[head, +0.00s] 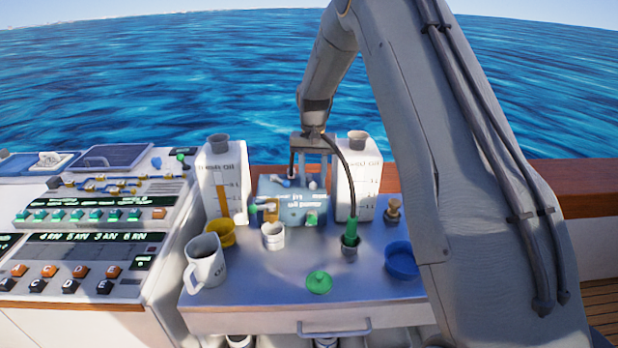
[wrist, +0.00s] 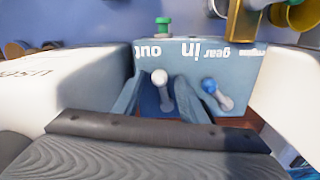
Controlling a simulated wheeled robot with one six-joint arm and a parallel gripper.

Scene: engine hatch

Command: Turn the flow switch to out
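The blue-grey oil pump box (head: 292,212) stands at the back of the metal worktop. Its lettering reads upside down in the wrist view, with "out" (wrist: 150,51) left of "in" (wrist: 191,49). The white-knobbed flow switch (wrist: 160,78) is below these words, its knob nearer "out" in that picture. A blue-knobbed lever (wrist: 210,86) sits to its right, by "gear". My gripper (head: 311,168) points down over the box. Its two fingers (wrist: 158,100) are apart, one on each side of the white-knobbed switch. I cannot tell whether they touch it.
The fresh oil tank (head: 221,185) and used oil tank (head: 364,185) closely flank the box. A green lid (head: 319,282) lies near the front edge.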

